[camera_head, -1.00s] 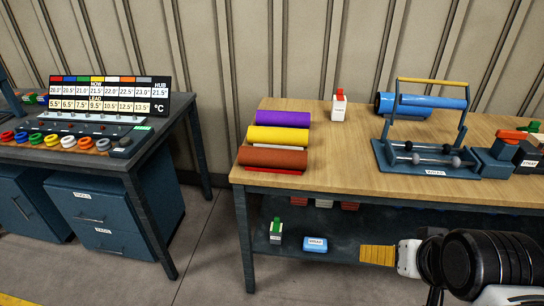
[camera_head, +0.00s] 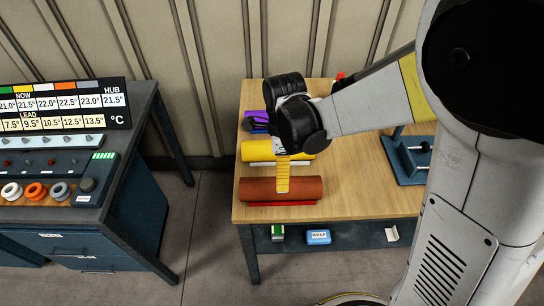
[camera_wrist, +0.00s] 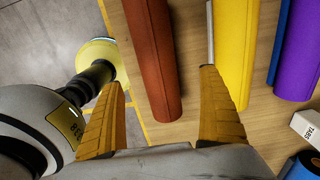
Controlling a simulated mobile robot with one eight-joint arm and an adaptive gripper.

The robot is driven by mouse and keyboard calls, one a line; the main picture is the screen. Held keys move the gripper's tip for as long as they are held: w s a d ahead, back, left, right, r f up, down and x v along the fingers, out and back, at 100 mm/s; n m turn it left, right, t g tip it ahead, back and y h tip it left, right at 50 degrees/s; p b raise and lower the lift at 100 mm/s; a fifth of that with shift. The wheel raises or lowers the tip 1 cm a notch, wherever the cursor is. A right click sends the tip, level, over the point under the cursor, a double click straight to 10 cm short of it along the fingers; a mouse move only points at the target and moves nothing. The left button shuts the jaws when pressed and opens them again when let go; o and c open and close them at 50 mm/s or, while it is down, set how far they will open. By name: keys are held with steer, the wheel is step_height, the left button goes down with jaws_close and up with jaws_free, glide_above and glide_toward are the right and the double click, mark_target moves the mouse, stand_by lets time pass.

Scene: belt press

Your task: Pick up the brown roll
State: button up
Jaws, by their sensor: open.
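The brown roll (camera_head: 258,189) lies on its side at the front left of the wooden table, on a red strip (camera_head: 270,203). My gripper (camera_head: 283,188) is over the roll, pointing down, with a yellow finger in front of part of it. In the wrist view the brown roll (camera_wrist: 152,60) runs up the picture and lies between the two yellow fingertips of my open gripper (camera_wrist: 162,78). Nothing is held. I cannot tell the exact height of the fingertips over the roll.
A yellow roll (camera_head: 256,151) lies just behind the brown one, and a purple roll (camera_head: 250,123) behind that. A blue stand (camera_head: 404,165) is at the right. The wooden tabletop (camera_head: 355,190) between is clear. A lower shelf holds a WRAP box (camera_head: 318,237).

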steer(key=f, duration=0.1)
steer(key=f+b, duration=0.1)
steer(key=f, duration=0.2)
steer(key=shift+s+d+f, duration=0.1)
steer(key=shift+s+f, duration=0.05)
steer(key=shift+s, duration=0.1)
steer(key=shift+f+b, duration=1.35)
steer(key=shift+f, duration=1.4)
steer(key=shift+r, duration=0.1)
steer(key=c, duration=1.5)
